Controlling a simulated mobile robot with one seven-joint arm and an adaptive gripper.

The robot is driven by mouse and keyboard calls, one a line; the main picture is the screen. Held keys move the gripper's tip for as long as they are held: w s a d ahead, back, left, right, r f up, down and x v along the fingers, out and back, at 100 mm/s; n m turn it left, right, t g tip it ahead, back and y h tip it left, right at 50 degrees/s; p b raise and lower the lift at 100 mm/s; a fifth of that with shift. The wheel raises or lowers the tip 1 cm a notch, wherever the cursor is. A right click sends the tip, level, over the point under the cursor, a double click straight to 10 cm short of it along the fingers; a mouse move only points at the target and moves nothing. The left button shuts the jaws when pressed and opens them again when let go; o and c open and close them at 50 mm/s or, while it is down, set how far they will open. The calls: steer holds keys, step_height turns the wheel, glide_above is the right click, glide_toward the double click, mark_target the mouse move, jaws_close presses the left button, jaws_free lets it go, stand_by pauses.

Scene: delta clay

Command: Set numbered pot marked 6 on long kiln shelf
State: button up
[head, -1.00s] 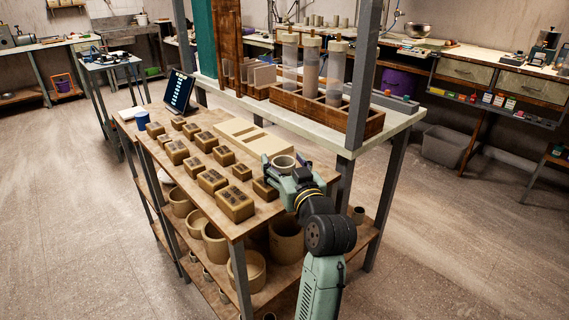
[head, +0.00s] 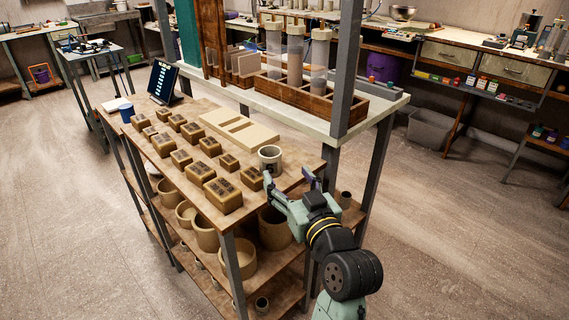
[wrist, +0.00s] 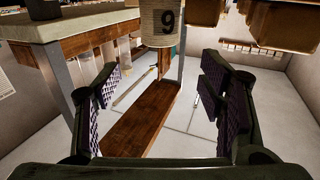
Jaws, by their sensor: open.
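The numbered pot (head: 270,157) is a small pale cylinder with a dark mark, standing on the wooden tabletop. In the wrist view the pot (wrist: 160,22) is at the top centre; its mark looks like a 9, but that view seems upside down, so it reads as a 6. A long cream slab (head: 238,128) with rectangular areas lies just beyond the pot and is likely the kiln shelf. My gripper (head: 290,182) is open and empty, on the near right side of the pot, fingers pointing at it and apart from it.
Several brown blocks (head: 222,195) stand in rows left of the pot. A grey post (head: 349,70) and a pale counter (head: 372,108) with a wooden rack (head: 330,110) of tubes are at the right. A tablet (head: 163,80) and blue cup (head: 126,112) are at the far end.

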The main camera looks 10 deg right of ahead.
steer(key=shift+s+d, duration=0.1)
steer(key=shift+s, duration=0.15)
